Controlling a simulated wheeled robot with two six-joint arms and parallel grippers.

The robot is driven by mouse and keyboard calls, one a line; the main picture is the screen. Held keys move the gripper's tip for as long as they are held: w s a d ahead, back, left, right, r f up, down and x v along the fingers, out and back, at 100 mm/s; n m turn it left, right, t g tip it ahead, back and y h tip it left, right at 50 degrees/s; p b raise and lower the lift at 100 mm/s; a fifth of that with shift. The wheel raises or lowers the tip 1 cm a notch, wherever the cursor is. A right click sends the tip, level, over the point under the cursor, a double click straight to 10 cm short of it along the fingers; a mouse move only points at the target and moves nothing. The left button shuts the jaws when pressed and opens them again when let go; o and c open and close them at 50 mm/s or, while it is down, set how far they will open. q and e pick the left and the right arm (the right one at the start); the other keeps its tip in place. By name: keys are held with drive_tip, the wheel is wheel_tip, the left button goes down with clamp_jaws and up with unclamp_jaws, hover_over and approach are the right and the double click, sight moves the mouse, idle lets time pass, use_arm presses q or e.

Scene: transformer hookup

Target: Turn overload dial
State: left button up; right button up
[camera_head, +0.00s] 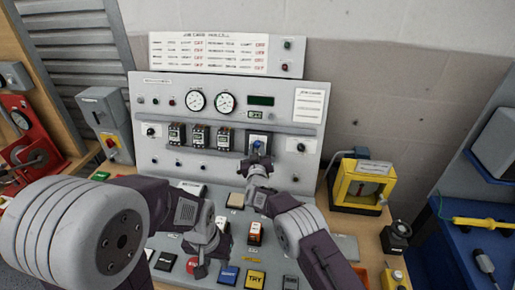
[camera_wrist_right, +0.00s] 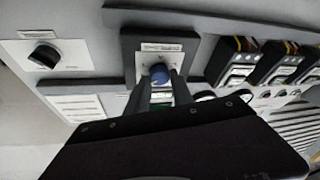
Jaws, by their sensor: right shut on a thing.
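The overload dial is a blue knob (camera_wrist_right: 159,72) on a pale plate in a dark-framed module, seen in the right wrist view. In the head view the module (camera_head: 259,138) sits on the upright panel, at the right end of a row of breakers. My right gripper (camera_head: 258,162) reaches up to it; in the right wrist view its narrow fingers (camera_wrist_right: 160,84) are shut on the blue knob. My left gripper (camera_head: 198,252) hangs low over the bench, away from the panel. Its finger gap is too unclear to judge.
Several breakers (camera_head: 200,136) stand left of the dial, and a black knob (camera_wrist_right: 44,57) sits beside it. A yellow device (camera_head: 360,186) stands on the bench to the right. Small blocks, such as a red-and-white one (camera_head: 255,232), lie on the bench below.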

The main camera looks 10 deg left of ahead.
drive_tip(key=shift+f, duration=0.1)
clamp_jaws()
drive_tip(key=shift+n, duration=0.4)
drive_tip(key=n, duration=0.1)
drive_tip(key=n+g+y, duration=0.1)
drive_tip(key=n, duration=0.1)
drive_tip(key=shift+d+n+y, duration=0.2)
drive_tip(key=shift+n+y, duration=0.1)
drive_tip(key=n+g, duration=0.1)
drive_tip(key=n, duration=0.2)
drive_tip(key=shift+y, duration=0.3)
drive_tip(key=n, duration=0.1)
drive_tip(key=n+g+p, duration=0.1)
drive_tip(key=shift+w+d+r+n, duration=0.1)
drive_tip(key=shift+r+n, duration=0.15)
drive_tip(key=shift+n, duration=0.15)
drive_tip(key=shift+n+g+p, duration=0.6)
drive_tip(key=shift+n+g, duration=0.1)
drive_tip(key=shift+n, duration=0.7)
